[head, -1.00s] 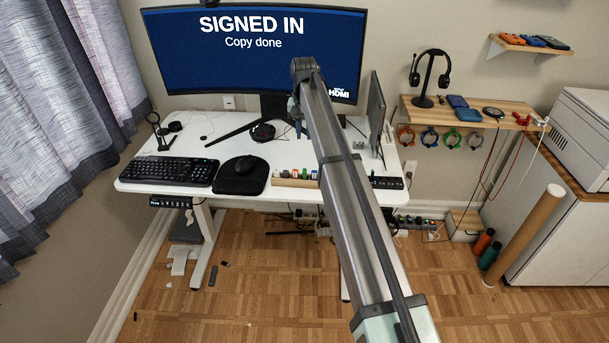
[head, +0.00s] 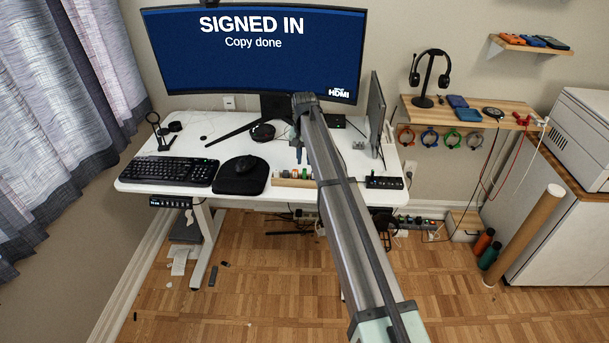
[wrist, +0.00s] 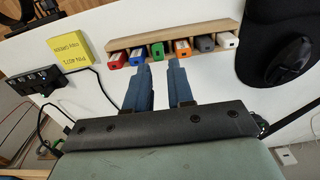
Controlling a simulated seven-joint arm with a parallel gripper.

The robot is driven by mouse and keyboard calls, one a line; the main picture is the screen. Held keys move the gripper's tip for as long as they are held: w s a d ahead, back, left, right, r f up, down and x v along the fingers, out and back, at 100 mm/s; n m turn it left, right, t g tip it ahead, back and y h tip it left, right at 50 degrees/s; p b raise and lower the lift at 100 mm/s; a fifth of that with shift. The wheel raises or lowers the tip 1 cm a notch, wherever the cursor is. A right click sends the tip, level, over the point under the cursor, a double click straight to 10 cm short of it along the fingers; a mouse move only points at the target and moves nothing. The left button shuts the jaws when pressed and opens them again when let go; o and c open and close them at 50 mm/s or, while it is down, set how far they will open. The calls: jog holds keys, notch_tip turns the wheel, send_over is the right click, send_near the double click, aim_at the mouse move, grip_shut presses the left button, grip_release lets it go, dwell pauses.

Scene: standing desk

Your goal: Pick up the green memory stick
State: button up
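The green memory stick (wrist: 157,50) stands in a slot of the wooden holder (wrist: 185,32) in the wrist view, between a blue stick (wrist: 137,55) and an orange stick (wrist: 182,48). It also shows in the head view (head: 305,174) at the desk's front edge, small and partly crowded by its neighbours. My gripper (wrist: 160,66) is open and empty, its two blue fingers pointing towards the holder. In the wrist image the green stick lies between and just beyond the fingertips. In the head view my gripper (head: 299,160) hangs over the desk just behind the holder.
Red (wrist: 116,59), grey (wrist: 205,43) and white (wrist: 227,40) sticks share the row. A yellow note (wrist: 70,49) and black hub (wrist: 34,82) lie to one side, the mouse (wrist: 291,63) on its pad to the other. The monitor (head: 250,60) stands behind.

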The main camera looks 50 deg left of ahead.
aim_at(305, 175)
notch_tip(305, 175, down, 4)
jog(key=shift+d+r, duration=0.1)
jog(key=shift+r, duration=0.1)
grip_shut()
jog(key=shift+r, duration=0.15)
